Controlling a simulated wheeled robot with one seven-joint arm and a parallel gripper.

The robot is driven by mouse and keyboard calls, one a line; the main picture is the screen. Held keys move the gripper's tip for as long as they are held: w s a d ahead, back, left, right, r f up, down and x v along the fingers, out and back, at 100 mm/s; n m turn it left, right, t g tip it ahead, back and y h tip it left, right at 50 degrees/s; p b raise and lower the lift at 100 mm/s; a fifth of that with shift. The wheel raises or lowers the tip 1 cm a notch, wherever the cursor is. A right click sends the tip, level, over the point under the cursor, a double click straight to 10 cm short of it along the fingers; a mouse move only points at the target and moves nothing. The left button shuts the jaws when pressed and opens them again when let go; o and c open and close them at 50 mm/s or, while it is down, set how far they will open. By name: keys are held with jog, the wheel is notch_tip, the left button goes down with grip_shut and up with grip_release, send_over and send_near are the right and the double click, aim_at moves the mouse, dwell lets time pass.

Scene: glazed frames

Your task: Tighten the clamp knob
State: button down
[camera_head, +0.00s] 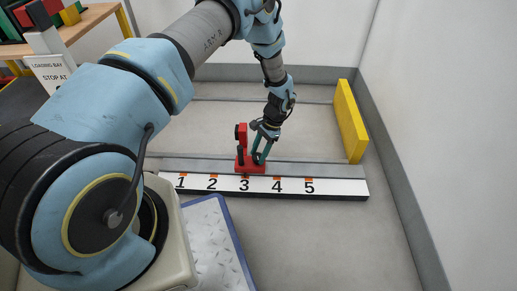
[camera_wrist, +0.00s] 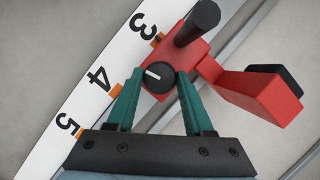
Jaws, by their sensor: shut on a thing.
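A red clamp (camera_head: 242,146) stands on the rail behind the white number strip, by the mark at 3. In the wrist view its red body (camera_wrist: 262,97) reaches to the right, and a black post (camera_wrist: 200,22) rises from it. The black clamp knob (camera_wrist: 158,80) is round with a white pointer line on top. My gripper (camera_head: 260,150) is at the right side of the clamp. In the wrist view the teal fingers of my gripper (camera_wrist: 161,80) are closed on the knob, one on each side.
The number strip (camera_head: 345,188) runs along the rail with orange marks at 1 to 5. A yellow block (camera_head: 350,120) stands at the rail's right end. A blue-edged metal plate (camera_head: 212,245) lies in front. Grey walls border the right side.

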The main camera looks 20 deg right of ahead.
jog(key=m+t+p, duration=0.1)
jog(key=m, duration=0.1)
jog(key=m+p, duration=0.1)
jog(key=m, duration=0.1)
jog(key=shift+s+r+m+t+p, duration=0.2)
jog(key=shift+m+t+p, duration=0.1)
jog(key=shift+t, duration=0.1)
jog(key=shift+f+m+t+h+p, duration=0.15)
jog(key=shift+m+t+p, duration=0.3)
jog(key=shift+m, duration=0.55)
jog(key=shift+m+t+h+p, duration=0.2)
jog(key=shift+m+p, duration=0.4)
jog(key=shift+m, duration=0.4)
jog(key=c, duration=0.6)
grip_release()
jog(key=p+v, duration=0.3)
jog(key=v, duration=0.7)
jog(key=shift+s+r, duration=0.15)
jog(key=shift+r, duration=0.2)
